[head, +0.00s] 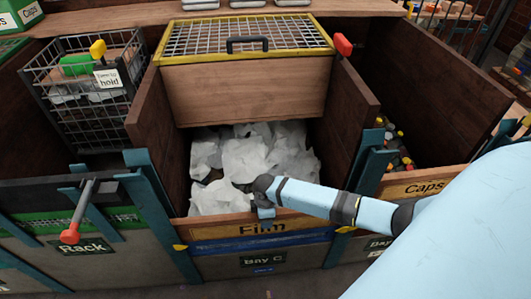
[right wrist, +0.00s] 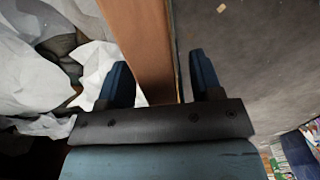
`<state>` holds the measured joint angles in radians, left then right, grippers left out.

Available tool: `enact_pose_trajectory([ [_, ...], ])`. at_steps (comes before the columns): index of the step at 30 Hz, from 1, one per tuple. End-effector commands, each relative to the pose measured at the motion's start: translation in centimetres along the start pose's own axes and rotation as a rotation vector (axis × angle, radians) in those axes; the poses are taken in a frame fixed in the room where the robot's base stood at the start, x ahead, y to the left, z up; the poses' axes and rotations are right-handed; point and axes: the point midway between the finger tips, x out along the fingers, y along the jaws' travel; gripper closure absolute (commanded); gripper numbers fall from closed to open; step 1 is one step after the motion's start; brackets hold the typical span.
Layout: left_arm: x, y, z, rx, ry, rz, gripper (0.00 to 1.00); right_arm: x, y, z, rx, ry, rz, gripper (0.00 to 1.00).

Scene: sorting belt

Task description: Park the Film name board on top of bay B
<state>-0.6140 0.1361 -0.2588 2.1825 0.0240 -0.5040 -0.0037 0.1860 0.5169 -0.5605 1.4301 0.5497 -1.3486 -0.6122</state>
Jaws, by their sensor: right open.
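The Film name board (head: 205,233) is a wooden strip across the front of the bay labelled Bay C (head: 262,261), below an opening full of crumpled white film. My right gripper (head: 264,205) is at the board's top edge, and its arm hides part of the board. In the right wrist view the open fingers (right wrist: 162,85) straddle a brown wooden edge (right wrist: 150,40), with visible space beside the right finger. That edge seems to be the board's. No label for bay B is readable. My left gripper is not in view.
White film (head: 245,160) fills the bay behind the board. A yellow-framed mesh lid (head: 245,37) covers the bay's back. A Caps board (head: 425,187) is at right. A wire basket (head: 85,90) and a red-tipped lever (head: 80,212) are at left.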

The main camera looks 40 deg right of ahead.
Motion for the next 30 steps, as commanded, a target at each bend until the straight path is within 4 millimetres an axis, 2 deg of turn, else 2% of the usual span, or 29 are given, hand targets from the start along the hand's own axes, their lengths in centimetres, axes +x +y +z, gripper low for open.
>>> enact_pose_trajectory([
  [5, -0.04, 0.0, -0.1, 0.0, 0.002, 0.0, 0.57, -0.02, 0.01, 0.0, 0.0, 0.0, 0.0, 0.4],
  [13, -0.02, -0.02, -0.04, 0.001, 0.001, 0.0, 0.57, -0.04, 0.02, 0.01, 0.0, 0.0, 0.0, 1.0],
  [17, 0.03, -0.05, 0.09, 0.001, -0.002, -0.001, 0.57, -0.03, 0.01, 0.01, 0.0, 0.0, 0.0, 1.0],
  [18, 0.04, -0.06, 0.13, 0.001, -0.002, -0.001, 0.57, -0.04, 0.01, 0.02, 0.0, 0.0, 0.0, 0.73],
  [21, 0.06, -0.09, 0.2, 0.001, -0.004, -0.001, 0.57, -0.04, 0.01, 0.02, 0.0, 0.0, 0.0, 0.96],
  [22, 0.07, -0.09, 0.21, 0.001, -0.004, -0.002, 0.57, -0.04, 0.01, 0.02, 0.0, 0.0, 0.0, 1.0],
  [30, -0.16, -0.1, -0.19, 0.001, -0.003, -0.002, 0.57, -0.61, 0.14, -0.06, 0.0, 0.002, 0.003, 1.0],
])
